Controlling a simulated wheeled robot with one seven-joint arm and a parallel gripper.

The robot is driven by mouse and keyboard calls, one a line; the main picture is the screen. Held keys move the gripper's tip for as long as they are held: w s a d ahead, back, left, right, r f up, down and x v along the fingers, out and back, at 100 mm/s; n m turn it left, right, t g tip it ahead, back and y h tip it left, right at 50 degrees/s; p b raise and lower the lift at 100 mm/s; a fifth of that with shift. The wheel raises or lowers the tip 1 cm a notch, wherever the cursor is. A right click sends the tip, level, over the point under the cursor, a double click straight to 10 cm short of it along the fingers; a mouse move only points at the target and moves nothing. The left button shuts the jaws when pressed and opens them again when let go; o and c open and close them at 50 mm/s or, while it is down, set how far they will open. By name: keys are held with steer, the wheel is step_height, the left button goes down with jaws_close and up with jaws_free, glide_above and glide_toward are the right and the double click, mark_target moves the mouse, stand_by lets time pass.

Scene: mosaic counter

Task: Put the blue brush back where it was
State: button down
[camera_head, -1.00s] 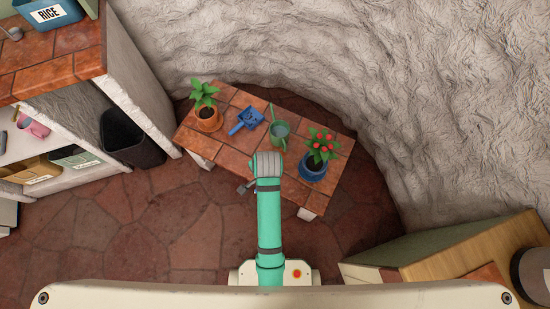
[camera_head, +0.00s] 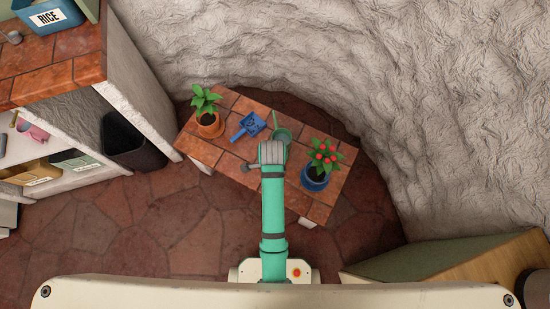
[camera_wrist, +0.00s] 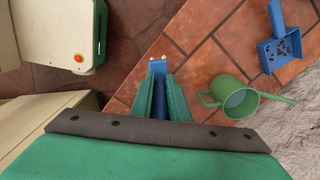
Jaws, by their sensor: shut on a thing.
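My gripper (camera_wrist: 161,92) is shut on the blue brush (camera_wrist: 158,67), whose blue part shows between the green fingers in the wrist view. Its far end is too small to read clearly. A blue dustpan (camera_head: 247,126) with dark bits in it lies on the tiled table (camera_head: 228,165); it also shows in the wrist view (camera_wrist: 279,50).
A green watering can (camera_wrist: 233,98) stands right of the gripper in the wrist view. A leafy plant in an orange pot (camera_head: 210,125) stands at the table's left, a red-flowered plant in a blue pot (camera_head: 315,178) at its right.

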steer(key=shift+w+d+f, duration=0.2)
steer(key=shift+w+f, duration=0.4)
steer(key=shift+f, duration=0.7)
steer(key=shift+w+d+f, duration=0.2)
steer(key=shift+w+f, duration=0.35)
steer(key=shift+f, duration=0.7)
steer(key=shift+w+d+f, duration=0.2)
steer(key=shift+w+f, duration=0.4)
steer(key=shift+f, duration=0.7)
steer(key=shift+f, duration=0.15)
steer(key=c, duration=1.7)
jaws_free()
step_height(320, 180, up, 12)
steer(key=shift+d+r, duration=0.1)
steer(key=shift+r, duration=0.05)
